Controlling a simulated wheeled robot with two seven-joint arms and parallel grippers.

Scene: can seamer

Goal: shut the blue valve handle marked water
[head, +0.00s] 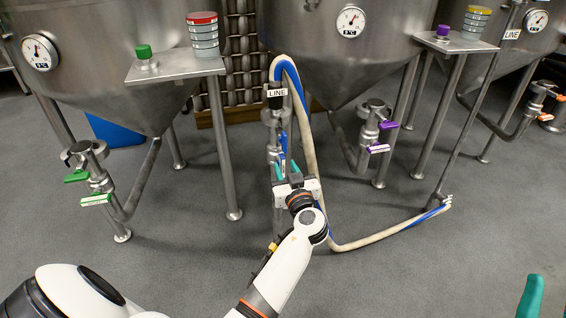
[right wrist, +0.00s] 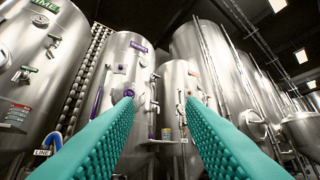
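A steel valve assembly with blue handles stands on the LINE post in the middle of the head view. One blue handle (head: 283,142) shows just beyond my left gripper, with more blue lower down beside the fingers. The water marking cannot be read. My left gripper (head: 286,169) is at the valve, its two teal fingers apart on either side of the blue part. Whether they touch it cannot be told, and the gripper body hides the lower valve. My right gripper (right wrist: 160,110) is open and empty, pointing up at tanks. One of its fingers shows at the lower right of the head view (head: 530,297).
A cream and blue hose (head: 310,150) loops over the post and runs along the floor to the right. Green valve handles (head: 95,199) are on the left, purple ones (head: 378,149) on the right. Tank legs stand around. The grey floor (head: 400,270) in front is clear.

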